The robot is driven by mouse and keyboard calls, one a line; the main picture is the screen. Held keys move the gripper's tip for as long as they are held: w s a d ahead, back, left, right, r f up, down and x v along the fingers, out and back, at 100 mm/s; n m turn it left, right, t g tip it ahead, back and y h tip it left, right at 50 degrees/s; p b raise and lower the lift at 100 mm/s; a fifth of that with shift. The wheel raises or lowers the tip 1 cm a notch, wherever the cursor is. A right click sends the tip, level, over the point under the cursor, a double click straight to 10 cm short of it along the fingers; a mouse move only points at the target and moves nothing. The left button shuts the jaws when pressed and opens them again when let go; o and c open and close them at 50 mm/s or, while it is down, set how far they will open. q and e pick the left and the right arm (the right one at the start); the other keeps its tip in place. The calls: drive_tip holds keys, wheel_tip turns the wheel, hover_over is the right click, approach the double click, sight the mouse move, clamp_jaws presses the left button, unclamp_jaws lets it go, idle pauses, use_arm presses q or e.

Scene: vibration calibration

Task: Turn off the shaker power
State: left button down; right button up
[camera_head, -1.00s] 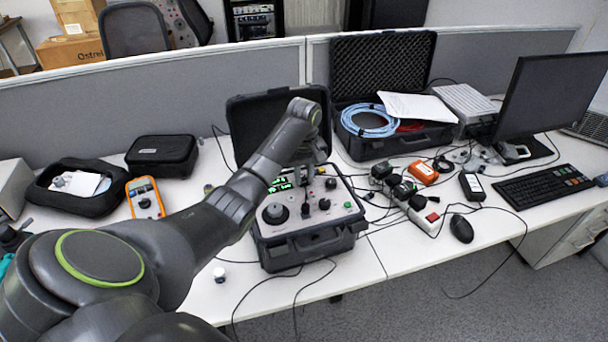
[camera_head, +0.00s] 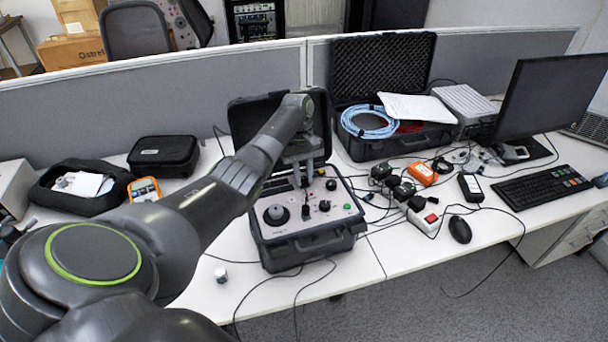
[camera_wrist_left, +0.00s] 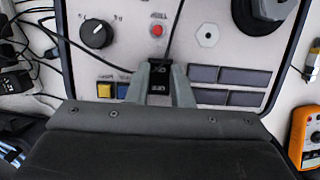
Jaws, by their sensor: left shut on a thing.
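The shaker (camera_head: 342,212) is a black open case with a grey control panel, standing on the desk in the head view. Its panel also shows in the wrist view (camera_wrist_left: 125,55), with dark display windows (camera_wrist_left: 245,77), a black knob (camera_wrist_left: 96,34) and a red button (camera_wrist_left: 157,30). My left gripper (camera_head: 303,182) points down at the rear part of the panel. In the wrist view, its two fingers (camera_wrist_left: 159,88) are closed around a small black power switch (camera_wrist_left: 160,74) with pale marks. The fingers hide part of the switch. My right gripper is out of view.
An open case with blue cable (camera_head: 368,121) stands behind on the right. A power strip (camera_head: 427,218), adapters and loose cables lie right of the shaker. A small white cylinder (camera_head: 220,274) stands at front left. An orange meter (camera_head: 144,190) is partly behind my arm.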

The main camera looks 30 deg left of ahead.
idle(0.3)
use_arm(q)
drive_tip(key=c, duration=1.3)
unclamp_jaws()
drive_tip(key=shift+r, duration=0.1)
drive_tip(key=shift+p+v, duration=1.15)
drive_tip(key=shift+v, duration=7.5)
